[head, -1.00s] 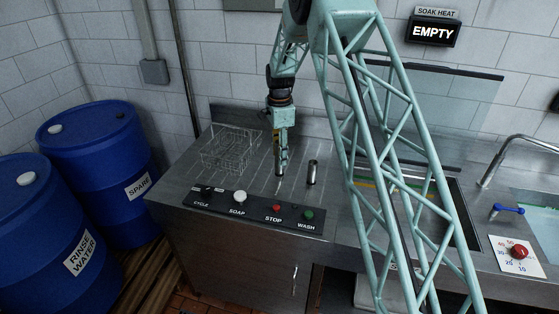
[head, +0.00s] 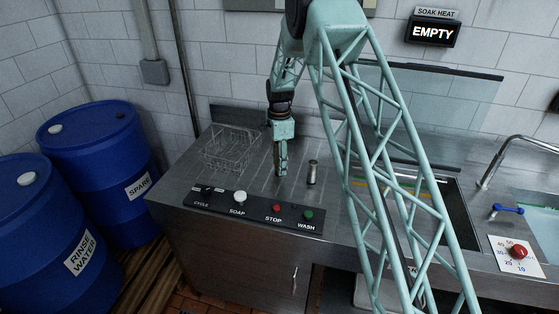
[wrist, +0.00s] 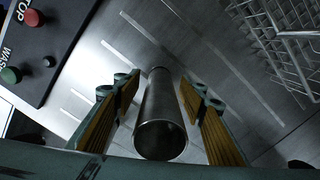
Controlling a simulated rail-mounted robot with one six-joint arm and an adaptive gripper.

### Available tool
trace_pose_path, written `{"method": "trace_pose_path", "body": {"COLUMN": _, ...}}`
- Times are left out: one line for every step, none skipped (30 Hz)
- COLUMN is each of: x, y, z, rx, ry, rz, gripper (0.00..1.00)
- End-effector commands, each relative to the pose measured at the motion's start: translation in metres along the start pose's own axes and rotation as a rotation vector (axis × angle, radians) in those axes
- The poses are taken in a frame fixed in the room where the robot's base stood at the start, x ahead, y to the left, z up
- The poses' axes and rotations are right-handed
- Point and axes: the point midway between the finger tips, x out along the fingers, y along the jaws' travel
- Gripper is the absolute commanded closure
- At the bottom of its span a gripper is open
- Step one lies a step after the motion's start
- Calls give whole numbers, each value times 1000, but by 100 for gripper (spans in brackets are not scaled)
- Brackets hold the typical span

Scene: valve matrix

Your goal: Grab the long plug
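My gripper (head: 281,174) points straight down over the steel counter. In the wrist view its two fingers, with yellow-brown pads, stand on either side of a metal cylinder, which looks like a plug (wrist: 161,125). Narrow gaps show between the pads and the cylinder, so the gripper (wrist: 160,100) looks open around it; contact at the tips is hard to judge. In the head view the fingers hide this cylinder. A second upright metal cylinder (head: 312,173) stands on the counter just right of my gripper. I cannot tell which one is longer.
A wire basket (head: 230,148) stands on the counter left of my gripper and also shows in the wrist view (wrist: 285,45). A control panel (head: 255,208) with knobs and buttons runs along the front edge. A sink basin (head: 462,215) lies to the right.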

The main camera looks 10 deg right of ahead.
Motion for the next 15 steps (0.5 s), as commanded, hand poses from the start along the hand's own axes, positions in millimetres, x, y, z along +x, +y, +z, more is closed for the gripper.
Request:
{"method": "trace_pose_path", "body": {"x": 0, "y": 0, "z": 0, "rx": 0, "ry": 0, "rz": 0, "gripper": 62}}
{"method": "trace_pose_path", "body": {"x": 0, "y": 0, "z": 0, "rx": 0, "ry": 0, "rz": 0, "gripper": 62}}
{"method": "trace_pose_path", "body": {"x": 0, "y": 0, "z": 0, "rx": 0, "ry": 0, "rz": 0, "gripper": 62}}
{"method": "trace_pose_path", "body": {"x": 0, "y": 0, "z": 0, "rx": 0, "ry": 0, "rz": 0, "gripper": 62}}
{"method": "trace_pose_path", "body": {"x": 0, "y": 0, "z": 0, "rx": 0, "ry": 0, "rz": 0, "gripper": 62}}
{"method": "trace_pose_path", "body": {"x": 0, "y": 0, "z": 0, "rx": 0, "ry": 0, "rz": 0, "gripper": 62}}
{"method": "trace_pose_path", "body": {"x": 0, "y": 0, "z": 0, "rx": 0, "ry": 0, "rz": 0, "gripper": 62}}
{"method": "trace_pose_path", "body": {"x": 0, "y": 0, "z": 0, "rx": 0, "ry": 0, "rz": 0, "gripper": 62}}
{"method": "trace_pose_path", "body": {"x": 0, "y": 0, "z": 0, "rx": 0, "ry": 0, "rz": 1, "gripper": 62}}
{"method": "trace_pose_path", "body": {"x": 0, "y": 0, "z": 0, "rx": 0, "ry": 0, "rz": 1, "gripper": 62}}
{"method": "trace_pose_path", "body": {"x": 0, "y": 0, "z": 0, "rx": 0, "ry": 0, "rz": 1, "gripper": 62}}
{"method": "trace_pose_path", "body": {"x": 0, "y": 0, "z": 0, "rx": 0, "ry": 0, "rz": 1, "gripper": 62}}
{"method": "trace_pose_path", "body": {"x": 0, "y": 0, "z": 0, "rx": 0, "ry": 0, "rz": 1, "gripper": 64}}
{"method": "trace_pose_path", "body": {"x": 0, "y": 0, "z": 0, "rx": 0, "ry": 0, "rz": 1, "gripper": 66}}
{"method": "trace_pose_path", "body": {"x": 0, "y": 0, "z": 0, "rx": 0, "ry": 0, "rz": 1, "gripper": 70}}
